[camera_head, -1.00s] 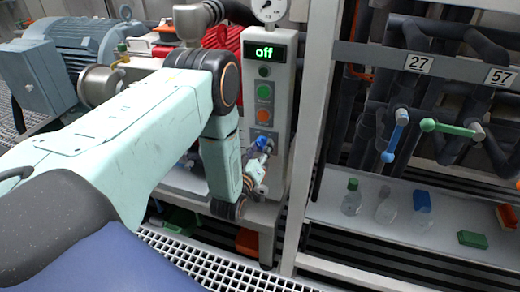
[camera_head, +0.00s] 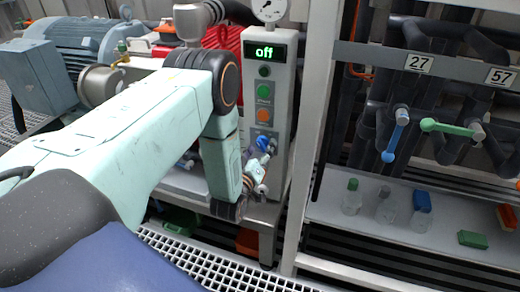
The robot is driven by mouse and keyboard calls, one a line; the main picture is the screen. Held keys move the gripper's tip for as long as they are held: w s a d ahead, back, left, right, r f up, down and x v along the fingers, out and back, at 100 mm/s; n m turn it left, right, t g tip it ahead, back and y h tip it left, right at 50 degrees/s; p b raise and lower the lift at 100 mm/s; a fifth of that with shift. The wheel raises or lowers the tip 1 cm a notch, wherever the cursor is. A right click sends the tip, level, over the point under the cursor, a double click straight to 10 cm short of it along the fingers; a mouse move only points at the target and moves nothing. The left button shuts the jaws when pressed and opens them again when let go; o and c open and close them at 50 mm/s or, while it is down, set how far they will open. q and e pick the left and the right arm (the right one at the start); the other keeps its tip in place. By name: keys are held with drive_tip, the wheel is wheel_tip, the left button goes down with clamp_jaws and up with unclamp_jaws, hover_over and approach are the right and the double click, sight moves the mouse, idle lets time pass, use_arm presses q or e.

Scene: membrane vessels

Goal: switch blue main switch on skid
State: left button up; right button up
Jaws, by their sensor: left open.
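The blue main switch (camera_head: 262,142) sits low on the grey control panel (camera_head: 282,110) of the skid, under a green and an orange button. The panel's display (camera_head: 264,52) reads "off" in green. My left arm comes in from the left, and my left gripper (camera_head: 263,163) is open at the panel's lower front, just below the switch. The gripper is small in view and partly overlaps the switch area; I cannot tell whether a finger touches it. My right gripper is not in view.
A rack on the right carries a blue valve handle (camera_head: 395,136) and a green one (camera_head: 447,127). Bottles with green and blue caps stand on the shelf (camera_head: 340,212) below. A grey upright post (camera_head: 312,130) separates panel and rack. A motor (camera_head: 85,48) stands back left.

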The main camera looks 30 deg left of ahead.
use_arm(q)
drive_tip(key=v, duration=1.2)
idle(0.5)
drive_tip(key=s+d+f+m+g+h, duration=0.3)
drive_tip(key=s+d+f+m+g, duration=0.15)
drive_tip(key=s+f+g, duration=0.6)
drive_tip(key=s+d+m+g+p, duration=0.2)
drive_tip(key=s+d+g, duration=0.1)
drive_tip(key=s, duration=0.6)
drive_tip(key=s+d+r+m+g+h+p, duration=0.1)
drive_tip(key=s+d+m+g+p, duration=0.1)
drive_tip(key=s, duration=0.7)
drive_tip(key=shift+d+g, duration=0.45)
drive_tip(key=shift+g, duration=0.5)
drive_tip(key=shift+h, duration=0.3)
